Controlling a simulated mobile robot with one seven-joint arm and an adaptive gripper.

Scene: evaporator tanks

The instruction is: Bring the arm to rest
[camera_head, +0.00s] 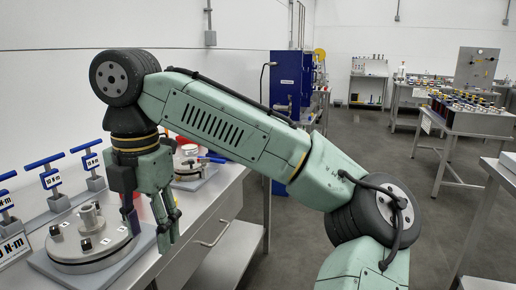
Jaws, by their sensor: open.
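My arm reaches from the lower right across the middle of the head view to the bench at left. My gripper (150,228) hangs pointing down over the front edge of the bench, at the right side of a round metal tank lid (75,250). The gripper is open, and I see nothing held between its fingers. One finger overlaps the lid's right edge in the picture; I cannot tell whether it touches.
Blue-handled torque tools (45,163) stand along the wall behind the lid. A second round fixture (190,168) sits farther back on the steel bench (205,205). A blue cabinet (291,80) stands beyond. Open floor (400,190) lies right of the arm, before a table with many small parts (470,118).

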